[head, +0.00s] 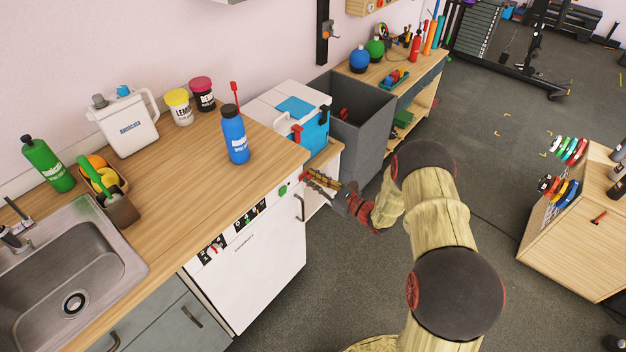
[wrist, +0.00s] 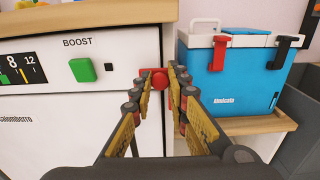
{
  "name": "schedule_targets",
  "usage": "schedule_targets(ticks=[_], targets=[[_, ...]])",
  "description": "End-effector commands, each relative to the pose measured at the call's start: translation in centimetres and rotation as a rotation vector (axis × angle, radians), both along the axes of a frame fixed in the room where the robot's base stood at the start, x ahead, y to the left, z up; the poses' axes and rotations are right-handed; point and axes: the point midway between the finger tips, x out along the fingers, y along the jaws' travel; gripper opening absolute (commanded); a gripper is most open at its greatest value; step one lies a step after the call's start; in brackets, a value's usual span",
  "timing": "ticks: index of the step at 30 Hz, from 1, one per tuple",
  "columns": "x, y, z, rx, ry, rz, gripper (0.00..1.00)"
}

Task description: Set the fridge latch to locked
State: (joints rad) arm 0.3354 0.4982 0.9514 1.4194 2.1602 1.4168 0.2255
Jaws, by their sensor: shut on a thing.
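The fridge is a white appliance under the wooden counter; its front (head: 262,268) shows in the head view and its panel (wrist: 110,120) in the wrist view. A small red latch (wrist: 160,77) sits at the right edge of its top strip. My gripper (wrist: 162,85) has its two yellow-padded fingers on either side of the latch and is shut on it. In the head view my gripper (head: 312,181) reaches the fridge's upper right corner, and its fingertips hide most of the latch. Any lock marking is too small or hidden to read.
A green BOOST button (wrist: 82,70) sits left of the fingers. A blue and white cooler (wrist: 240,75) with one red and one black clasp stands close on the right, on a low wooden shelf. A blue bottle (head: 235,138) stands on the counter above.

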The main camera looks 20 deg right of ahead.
Motion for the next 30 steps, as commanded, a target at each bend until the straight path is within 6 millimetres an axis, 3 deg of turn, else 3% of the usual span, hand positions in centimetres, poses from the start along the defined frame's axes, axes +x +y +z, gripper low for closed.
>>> schedule_targets(ticks=[5,13,21,22,30], targets=[[-0.1,0.1,0.0,0.000,0.001,0.000,0.00],[-2.0,2.7,0.1,0.000,0.003,0.001,0.00],[-2.1,2.9,-0.1,0.001,0.002,0.002,0.00],[-2.1,2.9,-0.1,0.001,0.002,0.002,0.18],[-2.1,2.8,-0.1,0.000,0.001,0.001,0.33]])
